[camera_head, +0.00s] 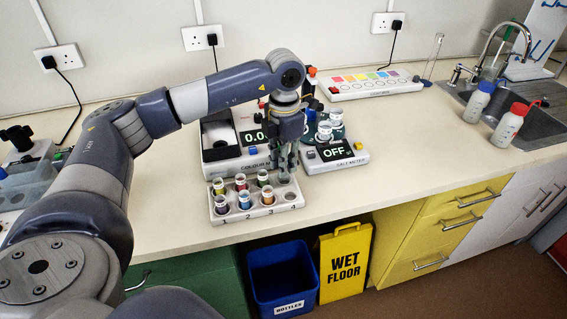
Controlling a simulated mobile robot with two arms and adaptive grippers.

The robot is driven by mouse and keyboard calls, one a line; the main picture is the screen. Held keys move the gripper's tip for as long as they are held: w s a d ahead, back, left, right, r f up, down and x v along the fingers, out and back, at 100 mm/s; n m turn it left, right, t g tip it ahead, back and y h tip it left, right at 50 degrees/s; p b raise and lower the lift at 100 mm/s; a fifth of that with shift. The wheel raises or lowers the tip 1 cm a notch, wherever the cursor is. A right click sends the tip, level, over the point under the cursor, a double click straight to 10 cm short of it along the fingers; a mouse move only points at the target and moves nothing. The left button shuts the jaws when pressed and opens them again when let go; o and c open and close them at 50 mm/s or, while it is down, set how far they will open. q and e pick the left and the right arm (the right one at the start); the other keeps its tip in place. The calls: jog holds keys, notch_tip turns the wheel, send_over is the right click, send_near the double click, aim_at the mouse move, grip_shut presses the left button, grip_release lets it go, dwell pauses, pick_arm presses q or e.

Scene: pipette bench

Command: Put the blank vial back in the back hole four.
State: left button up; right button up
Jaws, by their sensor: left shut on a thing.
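The white vial rack (256,212) stands near the bench's front edge, with the numbers 1 to 4 along its front. Vials with coloured contents stand in columns 1 to 3, in both rows. The front hole four (291,194) looks empty. My left gripper (286,168) points down over the rack's back right corner, at the back hole four, which its fingers hide. It is shut on the blank vial, which is largely hidden between the fingers; I cannot tell how deep the vial sits. My right gripper is not in view.
Behind the rack stand the colour instrument (223,152) and a device reading OFF (336,153), close to my left gripper. A strip with coloured squares (368,86) lies at the back. A blue bottles bin (283,277) is below. The bench right of the rack is clear.

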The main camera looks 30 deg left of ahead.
pick_arm(q)
jog(key=shift+f, duration=0.95)
jog(key=shift+f, duration=0.4)
jog(key=o, duration=0.8)
jog(key=shift+o, duration=0.2)
jog(key=shift+r, duration=0.1)
